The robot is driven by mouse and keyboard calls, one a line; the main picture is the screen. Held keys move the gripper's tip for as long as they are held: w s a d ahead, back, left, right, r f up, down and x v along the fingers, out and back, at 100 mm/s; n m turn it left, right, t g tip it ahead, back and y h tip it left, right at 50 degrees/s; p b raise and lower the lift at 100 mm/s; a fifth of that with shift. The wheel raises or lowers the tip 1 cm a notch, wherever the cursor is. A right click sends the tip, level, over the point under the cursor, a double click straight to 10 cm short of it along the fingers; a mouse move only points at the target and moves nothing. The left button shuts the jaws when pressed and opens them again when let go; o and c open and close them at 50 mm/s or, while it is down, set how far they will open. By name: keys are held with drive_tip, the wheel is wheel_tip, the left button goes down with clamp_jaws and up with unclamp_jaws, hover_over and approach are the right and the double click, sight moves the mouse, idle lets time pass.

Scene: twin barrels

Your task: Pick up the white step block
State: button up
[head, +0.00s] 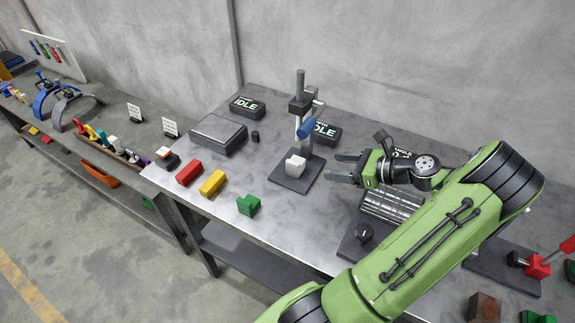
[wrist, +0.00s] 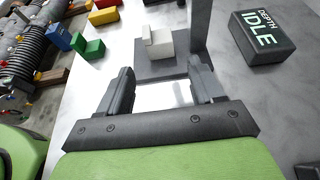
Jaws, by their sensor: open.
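The white step block (head: 296,165) sits on the dark base plate (head: 291,184) of a small stand, beside its upright post. It also shows in the wrist view (wrist: 158,42), upper middle, beyond my fingertips. My gripper (head: 347,168) is open and empty, to the right of the block in the head view and apart from it. In the wrist view the two fingers (wrist: 160,78) point toward the block with bare tabletop between them.
Red (head: 188,172), yellow (head: 212,183) and green (head: 248,205) blocks lie to the left. Behind are IDLE display boxes (head: 247,106) and a grey box (head: 218,134). A ribbed cylinder (head: 392,206) lies under my arm.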

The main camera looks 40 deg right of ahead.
sight(290, 163)
drive_tip(key=b+x, duration=0.5)
drive_tip(key=x, duration=1)
drive_tip(key=shift+w+a+f+b, duration=0.15)
drive_tip(key=shift+w+f+b, duration=0.1)
drive_tip(key=shift+b, duration=0.05)
drive_tip(key=shift+s+r, duration=0.1)
drive_tip(key=shift+c, duration=0.5)
